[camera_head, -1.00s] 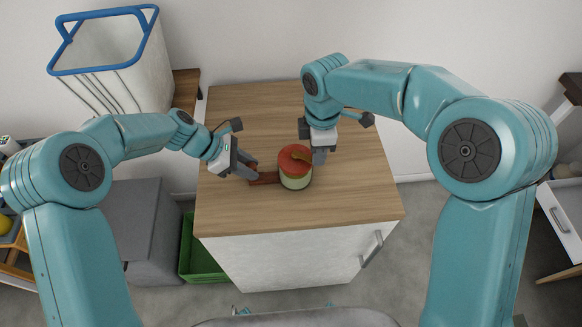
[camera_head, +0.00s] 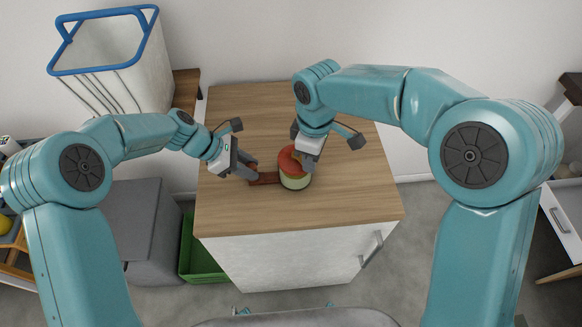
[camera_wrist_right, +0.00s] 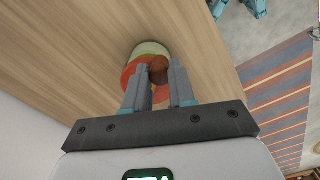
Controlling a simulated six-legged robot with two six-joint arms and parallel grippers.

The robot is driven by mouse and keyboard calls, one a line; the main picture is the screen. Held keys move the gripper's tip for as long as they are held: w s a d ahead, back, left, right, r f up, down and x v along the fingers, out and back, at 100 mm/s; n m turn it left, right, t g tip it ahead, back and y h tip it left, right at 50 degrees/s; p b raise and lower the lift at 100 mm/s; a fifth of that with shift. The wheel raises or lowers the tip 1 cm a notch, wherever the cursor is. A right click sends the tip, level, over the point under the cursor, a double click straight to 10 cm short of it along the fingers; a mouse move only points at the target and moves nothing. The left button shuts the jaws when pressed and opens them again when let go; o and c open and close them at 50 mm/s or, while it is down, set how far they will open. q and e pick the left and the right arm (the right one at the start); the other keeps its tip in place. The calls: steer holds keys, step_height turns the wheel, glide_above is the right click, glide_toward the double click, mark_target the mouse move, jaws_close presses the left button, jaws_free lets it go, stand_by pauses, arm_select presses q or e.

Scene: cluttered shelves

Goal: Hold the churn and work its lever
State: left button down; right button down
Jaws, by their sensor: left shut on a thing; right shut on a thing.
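The churn (camera_head: 295,183) stands upright on the wooden cabinet top, with a pale green body and a red lid. It also shows in the right wrist view (camera_wrist_right: 150,48). A reddish-brown handle (camera_head: 265,178) sticks out from its left side. My left gripper (camera_head: 252,174) is shut on that handle. My right gripper (camera_head: 305,165) is above the churn's lid and hides part of it. In the right wrist view its fingers (camera_wrist_right: 159,82) are closed on a brown knob-like lever (camera_wrist_right: 158,70) on top of the lid.
The wooden cabinet top (camera_head: 340,205) is otherwise clear around the churn. A white basket with a blue rim (camera_head: 105,68) stands at the back left. A green crate (camera_head: 200,255) and a grey box (camera_head: 145,225) are on the floor left of the cabinet.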

steer(key=a+m, duration=0.1)
steer(key=m, duration=0.3)
steer(key=s+a+m, duration=0.1)
steer(key=m, duration=0.1)
steer(key=shift+a, duration=0.35)
steer(key=c, duration=0.9)
jaws_free()
steer(key=shift+o, duration=0.2)
step_height(320, 180, up, 12)
